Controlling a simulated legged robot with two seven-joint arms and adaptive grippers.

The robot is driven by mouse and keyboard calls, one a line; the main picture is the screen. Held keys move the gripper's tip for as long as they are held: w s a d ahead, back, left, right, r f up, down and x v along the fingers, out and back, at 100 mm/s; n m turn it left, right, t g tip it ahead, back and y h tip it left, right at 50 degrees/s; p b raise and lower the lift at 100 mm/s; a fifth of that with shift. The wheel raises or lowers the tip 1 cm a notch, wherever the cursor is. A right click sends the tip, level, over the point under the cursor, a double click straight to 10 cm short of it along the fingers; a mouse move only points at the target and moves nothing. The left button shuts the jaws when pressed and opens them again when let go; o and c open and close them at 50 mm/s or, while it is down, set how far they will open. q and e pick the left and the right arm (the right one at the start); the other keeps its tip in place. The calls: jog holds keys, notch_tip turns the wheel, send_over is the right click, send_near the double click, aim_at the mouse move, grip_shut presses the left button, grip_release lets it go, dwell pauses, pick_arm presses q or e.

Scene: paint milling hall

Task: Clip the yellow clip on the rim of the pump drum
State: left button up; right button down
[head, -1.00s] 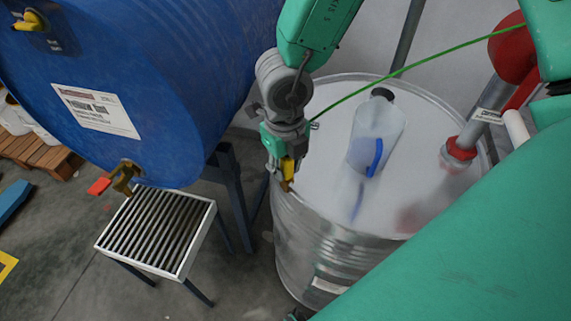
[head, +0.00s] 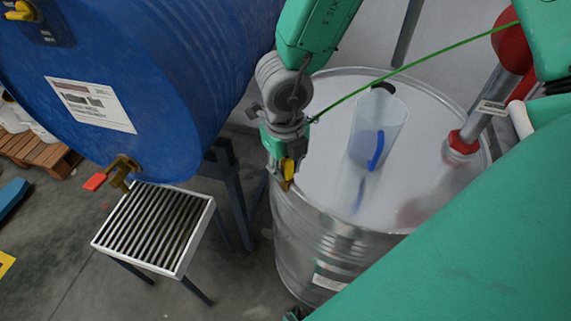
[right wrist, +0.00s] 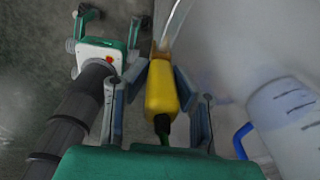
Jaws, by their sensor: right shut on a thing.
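The yellow clip (head: 288,170) is in my right gripper (head: 280,172), which is shut on it at the left rim of the pump drum (head: 318,240). In the right wrist view the yellow clip (right wrist: 161,92) lies between the fingers, its brownish jaw end close to the bright drum rim (right wrist: 175,22). I cannot tell whether the jaws are around the rim. A green cable (head: 420,62) runs from near the gripper to the upper right. My left gripper (right wrist: 108,28) shows in the right wrist view, fingers apart and empty, over the floor.
A clear jug (head: 378,125) with a blue handle stands on the drum lid, near a red-collared pump pipe (head: 478,125). A blue drum (head: 150,80) with a brass tap (head: 122,170) lies at left, above a slatted stand (head: 155,228).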

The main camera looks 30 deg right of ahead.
jog(key=shift+f, duration=0.3)
jog(key=c, duration=1.3)
grip_release()
jog(key=shift+r, duration=0.1)
jog(key=shift+r, duration=0.2)
notch_tip(320, 180, up, 10)
jog(key=shift+w+a+r, duration=0.1)
jog(key=shift+r, duration=0.6)
